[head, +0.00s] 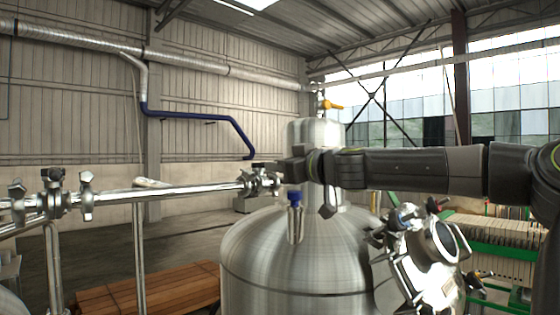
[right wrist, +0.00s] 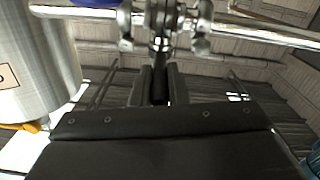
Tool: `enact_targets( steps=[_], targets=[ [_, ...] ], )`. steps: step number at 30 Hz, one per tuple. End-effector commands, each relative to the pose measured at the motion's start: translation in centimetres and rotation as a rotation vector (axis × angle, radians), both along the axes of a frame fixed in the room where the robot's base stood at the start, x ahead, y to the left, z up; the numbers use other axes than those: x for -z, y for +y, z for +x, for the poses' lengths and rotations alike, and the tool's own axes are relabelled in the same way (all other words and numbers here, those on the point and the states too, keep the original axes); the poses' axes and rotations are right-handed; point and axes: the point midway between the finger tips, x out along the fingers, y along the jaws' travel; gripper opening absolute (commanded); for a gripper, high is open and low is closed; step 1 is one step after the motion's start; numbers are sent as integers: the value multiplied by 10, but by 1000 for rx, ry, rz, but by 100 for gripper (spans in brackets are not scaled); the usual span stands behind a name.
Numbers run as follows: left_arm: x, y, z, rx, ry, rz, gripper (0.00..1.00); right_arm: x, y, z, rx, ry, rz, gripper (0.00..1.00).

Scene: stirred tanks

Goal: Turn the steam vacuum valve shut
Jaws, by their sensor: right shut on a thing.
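My right gripper (head: 284,170) reaches in from the right, in front of the big steel tank's (head: 295,265) neck. It is at the end of a horizontal steel pipe (head: 170,194) with clamp fittings (head: 258,181). In the right wrist view, its two fingers (right wrist: 160,88) are shut on a dark valve handle (right wrist: 160,70) that hangs from the clamped fitting (right wrist: 163,22) on the pipe. The fingers hide part of the handle, and I see no label naming the valve. My left gripper is not in view.
A blue-capped fitting (head: 295,198) stands on the tank's dome just below my right gripper. An orange valve handle (head: 332,105) is above the tank's neck. A steel manway fitting (head: 432,255) is at the lower right. Wooden boards (head: 150,290) lie on the floor at left.

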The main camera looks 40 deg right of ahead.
Motion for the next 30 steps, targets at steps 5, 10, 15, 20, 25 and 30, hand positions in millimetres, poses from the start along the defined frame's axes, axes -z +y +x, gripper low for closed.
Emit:
enact_targets(
  steps=[5, 10, 15, 20, 25, 30],
  targets=[
    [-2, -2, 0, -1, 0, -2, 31, -5, -2, -1, 14, -6, -3, 0],
    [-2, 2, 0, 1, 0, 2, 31, -4, -2, -1, 15, -5, -3, 0],
    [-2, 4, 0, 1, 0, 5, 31, -4, -2, -1, 15, -5, -3, 19],
    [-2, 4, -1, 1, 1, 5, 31, -2, -2, 0, 12, -2, -2, 36],
    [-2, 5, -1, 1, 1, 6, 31, -1, -1, 0, 10, 0, -2, 36],
    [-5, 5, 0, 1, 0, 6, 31, -2, -3, 0, 7, 1, 1, 36]
  ],
)
